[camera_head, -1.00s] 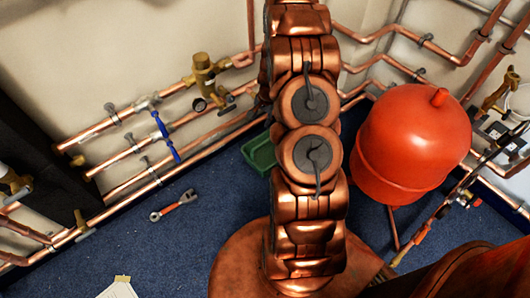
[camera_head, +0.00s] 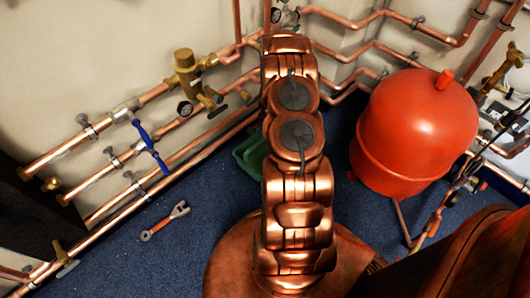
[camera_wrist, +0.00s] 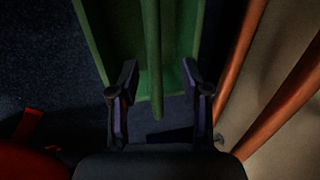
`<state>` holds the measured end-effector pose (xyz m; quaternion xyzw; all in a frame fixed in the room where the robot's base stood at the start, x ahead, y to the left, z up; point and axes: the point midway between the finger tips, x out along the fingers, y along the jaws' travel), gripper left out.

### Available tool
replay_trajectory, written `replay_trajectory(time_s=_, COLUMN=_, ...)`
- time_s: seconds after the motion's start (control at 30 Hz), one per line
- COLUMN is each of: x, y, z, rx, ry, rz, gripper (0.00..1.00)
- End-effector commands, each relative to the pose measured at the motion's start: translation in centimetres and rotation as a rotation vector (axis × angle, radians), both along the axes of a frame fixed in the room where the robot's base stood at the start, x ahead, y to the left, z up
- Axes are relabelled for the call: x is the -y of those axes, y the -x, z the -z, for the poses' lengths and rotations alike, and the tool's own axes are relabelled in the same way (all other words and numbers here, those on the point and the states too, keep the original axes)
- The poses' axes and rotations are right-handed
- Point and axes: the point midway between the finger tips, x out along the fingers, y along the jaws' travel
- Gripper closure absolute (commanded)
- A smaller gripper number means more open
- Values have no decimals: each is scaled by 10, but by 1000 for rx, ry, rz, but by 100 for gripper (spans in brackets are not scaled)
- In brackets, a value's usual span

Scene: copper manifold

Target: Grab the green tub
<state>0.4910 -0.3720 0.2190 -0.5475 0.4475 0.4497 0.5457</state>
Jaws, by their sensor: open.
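The green tub (camera_head: 249,152) sits on the blue floor near the wall pipes. In the head view my copper-coloured arm hides most of it, and my gripper is hidden there too. In the wrist view the tub (camera_wrist: 96,32) fills the upper middle, with a long green bar or edge (camera_wrist: 153,60) running down its centre. My gripper (camera_wrist: 160,104) is open, its two dark fingers on either side of the lower end of that bar. Whether either finger touches the tub I cannot tell; the view is dark.
Copper pipes (camera_head: 167,140) with valves run along the left wall, and pipes (camera_wrist: 250,50) pass close right of the tub in the wrist view. A red tank (camera_head: 415,130) stands at the right. A wrench (camera_head: 165,221) lies on the floor (camera_head: 110,260) at the left.

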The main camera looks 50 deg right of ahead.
Motion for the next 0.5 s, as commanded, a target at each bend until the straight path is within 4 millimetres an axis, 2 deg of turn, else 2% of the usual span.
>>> replay_trajectory(time_s=0.17, x=3, y=1, z=15, rx=-1, ry=0, rz=0, gripper=52)
replay_trajectory(time_s=0.4, x=8, y=0, z=48, rx=-1, ry=-1, rz=2, gripper=52)
replay_trajectory(time_s=0.5, x=8, y=-3, z=52, rx=0, ry=1, rz=1, gripper=52)
